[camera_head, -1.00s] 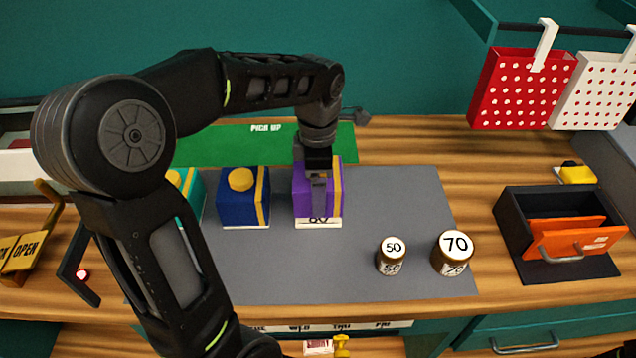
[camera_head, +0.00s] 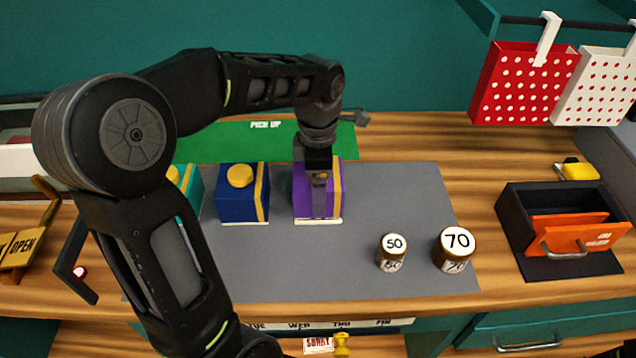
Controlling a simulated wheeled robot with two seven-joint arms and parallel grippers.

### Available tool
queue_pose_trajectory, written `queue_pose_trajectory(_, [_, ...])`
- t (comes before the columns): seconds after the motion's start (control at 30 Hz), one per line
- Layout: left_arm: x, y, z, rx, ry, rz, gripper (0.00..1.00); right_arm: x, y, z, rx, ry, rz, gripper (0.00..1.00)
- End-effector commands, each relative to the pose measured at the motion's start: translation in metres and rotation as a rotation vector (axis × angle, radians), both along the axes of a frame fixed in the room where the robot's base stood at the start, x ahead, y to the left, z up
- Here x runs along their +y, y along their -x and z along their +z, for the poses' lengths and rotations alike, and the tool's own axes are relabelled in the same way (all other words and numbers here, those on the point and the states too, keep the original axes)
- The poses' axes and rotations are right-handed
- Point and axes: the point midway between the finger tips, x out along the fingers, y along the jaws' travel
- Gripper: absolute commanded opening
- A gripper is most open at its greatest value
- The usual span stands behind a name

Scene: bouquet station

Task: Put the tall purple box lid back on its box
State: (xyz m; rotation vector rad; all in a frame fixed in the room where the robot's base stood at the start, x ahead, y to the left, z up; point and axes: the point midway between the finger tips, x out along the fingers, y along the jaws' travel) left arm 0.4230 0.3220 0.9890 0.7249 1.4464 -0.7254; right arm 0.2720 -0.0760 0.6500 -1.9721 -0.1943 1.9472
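The tall purple box (camera_head: 303,206) with a yellow stripe stands on the grey mat (camera_head: 400,200), on a white base edge. My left gripper (camera_head: 319,200) points down at the top and front face of the purple box. Its fingers overlap the box in this view, and the arm hides the box's top. I cannot tell whether the lid is a separate piece here or whether the fingers hold it.
A blue box (camera_head: 240,205) with a yellow knob stands left of the purple box, and a teal box (camera_head: 190,190) is partly behind my arm. Jars marked 50 (camera_head: 392,252) and 70 (camera_head: 455,250) stand to the right.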

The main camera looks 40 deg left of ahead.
Motion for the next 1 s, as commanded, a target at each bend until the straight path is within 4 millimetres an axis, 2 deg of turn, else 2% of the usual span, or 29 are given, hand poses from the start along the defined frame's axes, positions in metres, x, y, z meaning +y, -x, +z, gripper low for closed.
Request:
queue_pose_trajectory(0.43, [0.0000, 0.0000, -0.0007, 0.000, 0.000, 0.000, 0.49, 0.0000, 0.0000, -0.0005, 0.000, 0.000, 0.000, 0.79])
queue_pose_trajectory(0.47, [0.0000, 0.0000, -0.0007, 0.000, 0.000, 0.000, 0.90, 0.0000, 0.0000, -0.0005, 0.000, 0.000, 0.000, 0.79])
queue_pose_trajectory(0.5, [0.0000, 0.0000, -0.0007, 0.000, 0.000, 0.000, 0.94, 0.0000, 0.0000, -0.0005, 0.000, 0.000, 0.000, 0.79])
queue_pose_trajectory(0.6, [0.0001, -0.0001, -0.0007, 0.000, 0.000, 0.000, 1.00, 0.0000, 0.0000, -0.0005, 0.000, 0.000, 0.000, 0.79])
queue_pose_trajectory(1.0, [0.0001, 0.0001, -0.0008, 0.000, 0.000, 0.000, 1.00, 0.0000, 0.0000, -0.0005, 0.000, 0.000, 0.000, 0.79])
